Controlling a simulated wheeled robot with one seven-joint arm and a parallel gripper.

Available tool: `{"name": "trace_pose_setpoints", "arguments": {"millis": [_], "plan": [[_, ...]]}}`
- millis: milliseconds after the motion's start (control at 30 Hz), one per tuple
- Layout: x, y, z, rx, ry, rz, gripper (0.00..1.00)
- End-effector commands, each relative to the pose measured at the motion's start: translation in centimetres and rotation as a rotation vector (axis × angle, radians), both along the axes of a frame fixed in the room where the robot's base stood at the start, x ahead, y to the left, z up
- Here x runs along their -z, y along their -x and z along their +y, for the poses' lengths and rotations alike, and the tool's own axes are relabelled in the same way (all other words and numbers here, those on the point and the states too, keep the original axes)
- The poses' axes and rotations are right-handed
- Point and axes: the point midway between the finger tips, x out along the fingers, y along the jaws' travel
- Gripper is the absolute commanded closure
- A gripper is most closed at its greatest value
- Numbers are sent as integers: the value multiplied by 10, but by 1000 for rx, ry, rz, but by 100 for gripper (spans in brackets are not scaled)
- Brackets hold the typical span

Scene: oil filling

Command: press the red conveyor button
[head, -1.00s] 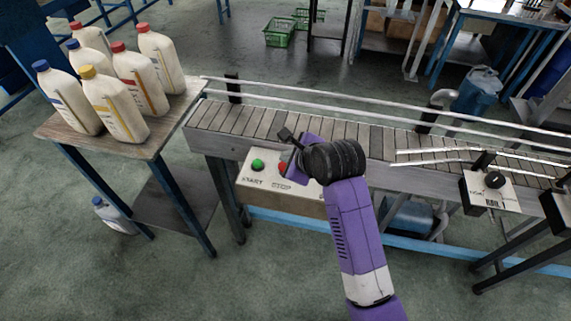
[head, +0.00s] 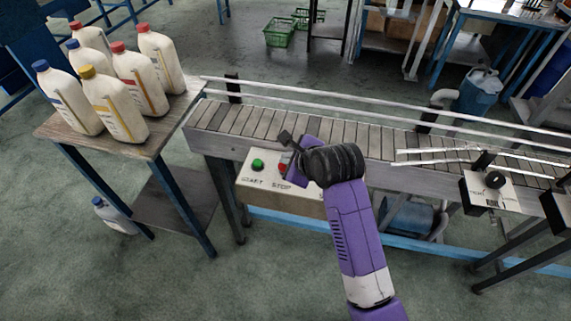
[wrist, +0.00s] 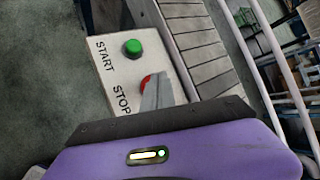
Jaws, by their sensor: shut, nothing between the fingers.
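The red button (head: 282,168), marked STOP, sits on a pale control panel (head: 246,182) on the front of the conveyor. A green button (head: 257,164), marked START, is to its left. In the wrist view the red button (wrist: 147,82) is partly hidden behind my gripper (wrist: 156,92), and the green button (wrist: 133,47) is in full view. My gripper is shut and empty, with its tip over or against the red button. I cannot tell whether it touches. In the head view my arm hides the fingertips and the panel's right part.
The slatted conveyor (head: 270,125) with metal rails runs to the right. A wooden table (head: 160,135) at left holds several capped bottles (head: 110,103). Another bottle (head: 112,215) stands on the floor. A second panel (head: 490,190) with a black knob is at right.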

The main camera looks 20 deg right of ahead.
Motion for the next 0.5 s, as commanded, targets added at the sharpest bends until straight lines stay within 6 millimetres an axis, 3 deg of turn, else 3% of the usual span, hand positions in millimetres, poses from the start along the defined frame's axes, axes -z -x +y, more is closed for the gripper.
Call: {"name": "trace_pose_setpoints", "arguments": {"millis": [500], "plan": [[5, 0, 0, 0, 0, 0, 100]]}}
